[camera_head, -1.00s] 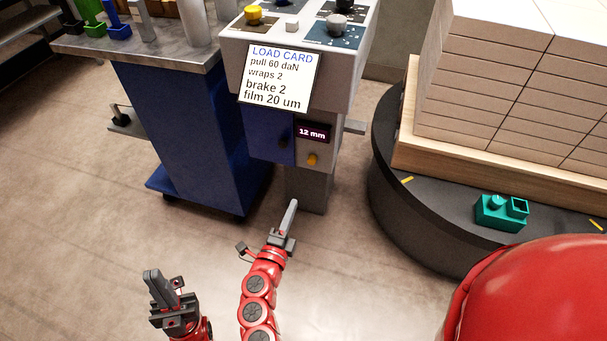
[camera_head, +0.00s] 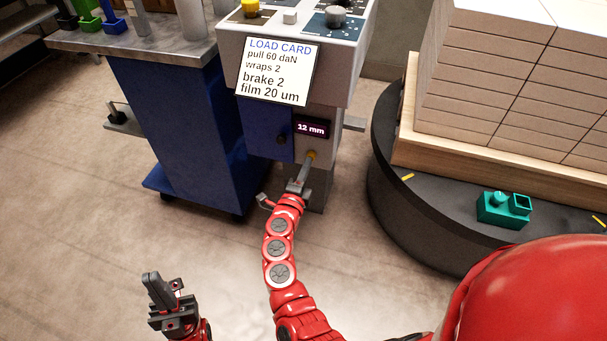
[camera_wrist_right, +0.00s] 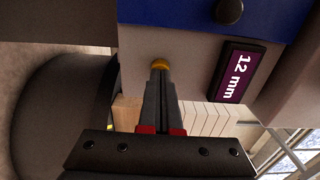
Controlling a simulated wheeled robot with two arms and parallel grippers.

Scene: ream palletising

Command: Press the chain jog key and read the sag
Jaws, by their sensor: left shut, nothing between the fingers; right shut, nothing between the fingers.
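The yellow chain jog key (camera_head: 312,154) is on the front of the grey machine column, below a small dark display (camera_head: 312,129) that reads 12 mm. My right gripper (camera_head: 308,161) is shut and empty, with its fingertips at the key. In the right wrist view the shut fingertips (camera_wrist_right: 160,72) overlap the lower part of the key (camera_wrist_right: 160,64); whether it is pushed in I cannot tell. The display (camera_wrist_right: 237,73) also reads 12 mm there, turned sideways. My left gripper (camera_head: 160,290) is shut and empty, low over the floor and away from the machine.
A load card (camera_head: 277,71) hangs on the console above the display. A blue cabinet with a metal top (camera_head: 150,42) stands at the left. A dark round turntable (camera_head: 400,215) at the right bears a wooden pallet, stacked reams and a teal part (camera_head: 503,210).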

